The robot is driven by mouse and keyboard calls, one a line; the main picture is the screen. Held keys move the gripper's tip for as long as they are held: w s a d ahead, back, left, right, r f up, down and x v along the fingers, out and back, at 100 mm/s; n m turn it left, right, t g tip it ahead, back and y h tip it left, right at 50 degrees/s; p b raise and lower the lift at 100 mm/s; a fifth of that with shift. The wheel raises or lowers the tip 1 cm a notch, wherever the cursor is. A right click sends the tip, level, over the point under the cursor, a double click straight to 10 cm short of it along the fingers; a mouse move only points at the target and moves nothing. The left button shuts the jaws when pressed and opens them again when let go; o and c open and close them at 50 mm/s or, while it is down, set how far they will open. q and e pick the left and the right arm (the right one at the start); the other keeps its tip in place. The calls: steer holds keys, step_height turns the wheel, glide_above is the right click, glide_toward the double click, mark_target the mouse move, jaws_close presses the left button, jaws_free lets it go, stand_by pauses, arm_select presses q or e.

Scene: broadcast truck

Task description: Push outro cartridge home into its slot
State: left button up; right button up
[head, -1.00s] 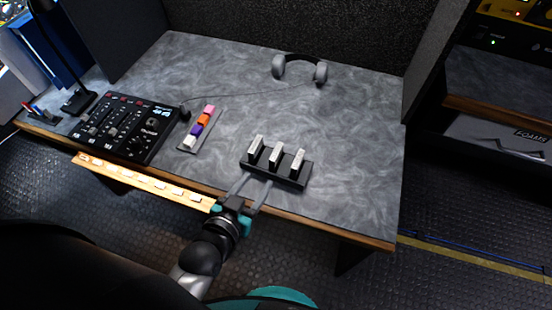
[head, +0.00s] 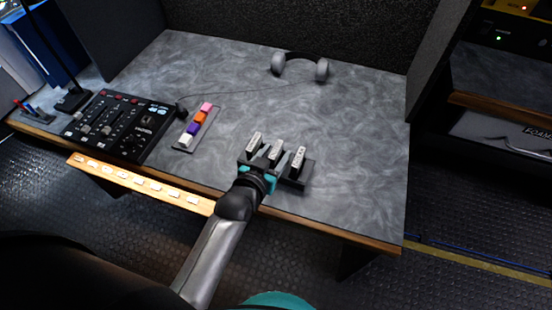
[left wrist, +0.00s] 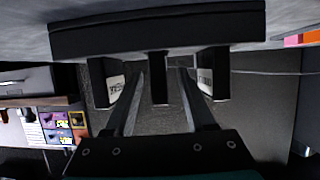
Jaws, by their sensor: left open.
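A black cartridge rack (head: 307,173) stands near the front edge of the desk. Three cartridges with pale labelled faces stand in it: left (head: 254,143), middle (head: 274,150) and right (head: 299,157). Their labels are too small to read, so I cannot tell which is the outro cartridge. My left gripper (head: 267,161) is open at the rack's front. In the upside-down left wrist view, its fingers (left wrist: 160,76) lie either side of the middle cartridge (left wrist: 158,88), and the rack (left wrist: 150,31) is beyond. I cannot tell whether the fingers touch it. My right gripper is not in view.
A mixer panel (head: 122,125) and a tray of coloured blocks (head: 183,146) lie left of the rack. Grey headphones (head: 300,66) lie at the back with a cable across the desk. The desk right of the rack (head: 360,165) is clear.

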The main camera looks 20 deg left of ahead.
arm_select(q)
steer(key=shift+w+f, duration=0.15)
steer(key=shift+w, duration=0.15)
jaws_close()
stand_by(0.3)
